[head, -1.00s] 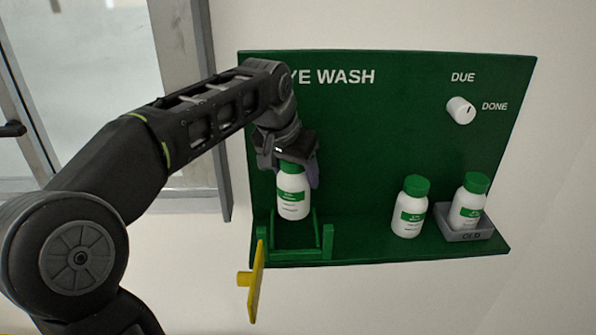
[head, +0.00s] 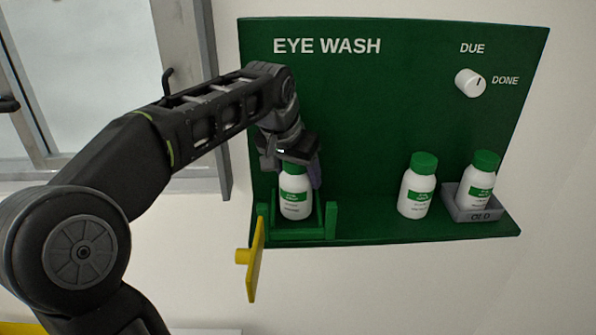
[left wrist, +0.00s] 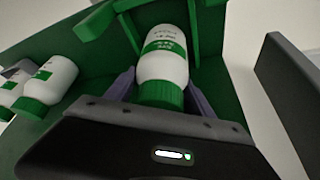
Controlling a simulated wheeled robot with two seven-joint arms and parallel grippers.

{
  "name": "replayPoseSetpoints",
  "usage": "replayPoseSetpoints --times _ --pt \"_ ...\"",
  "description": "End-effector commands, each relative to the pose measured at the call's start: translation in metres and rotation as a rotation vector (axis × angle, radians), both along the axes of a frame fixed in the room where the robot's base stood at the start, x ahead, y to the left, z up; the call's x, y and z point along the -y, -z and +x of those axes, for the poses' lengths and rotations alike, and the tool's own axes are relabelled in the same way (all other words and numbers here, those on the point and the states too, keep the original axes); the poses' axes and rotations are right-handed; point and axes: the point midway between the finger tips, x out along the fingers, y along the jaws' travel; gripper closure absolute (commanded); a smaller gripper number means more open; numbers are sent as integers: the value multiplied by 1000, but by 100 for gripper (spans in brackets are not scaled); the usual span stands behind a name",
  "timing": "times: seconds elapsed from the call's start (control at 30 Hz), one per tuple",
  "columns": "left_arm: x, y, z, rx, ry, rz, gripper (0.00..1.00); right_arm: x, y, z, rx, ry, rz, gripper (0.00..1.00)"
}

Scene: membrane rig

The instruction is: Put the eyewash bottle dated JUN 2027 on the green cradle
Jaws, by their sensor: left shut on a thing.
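A white bottle (head: 295,202) with a green cap and green label is in my left gripper (head: 292,163), which is shut on it near the cap. The bottle is about upright, inside the frame of the green cradle (head: 300,234) at the shelf's left end. I cannot tell whether its base touches the cradle. In the left wrist view the held bottle (left wrist: 164,58) has its cap between the gripper's fingers (left wrist: 160,90), with cradle bars (left wrist: 97,20) beyond. Its date is too small to read. My right gripper is not in view.
A second bottle (head: 417,188) stands on the shelf to the right. A third (head: 481,180) sits in a grey tray (head: 479,215) marked OLD. A white knob (head: 469,83) points towards DONE. A yellow flap (head: 256,262) hangs by the cradle's left front.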

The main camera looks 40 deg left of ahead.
Motion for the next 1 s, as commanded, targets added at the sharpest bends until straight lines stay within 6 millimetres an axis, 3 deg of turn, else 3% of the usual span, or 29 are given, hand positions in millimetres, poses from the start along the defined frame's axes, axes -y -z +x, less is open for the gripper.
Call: replayPoseSetpoints --times 0.93,0.97,1.0 --pt "0 8 1 3 0 0 97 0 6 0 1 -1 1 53" --pt "0 7 1 3 0 0 37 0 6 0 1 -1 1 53" --pt "0 7 1 3 0 0 33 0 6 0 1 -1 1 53"
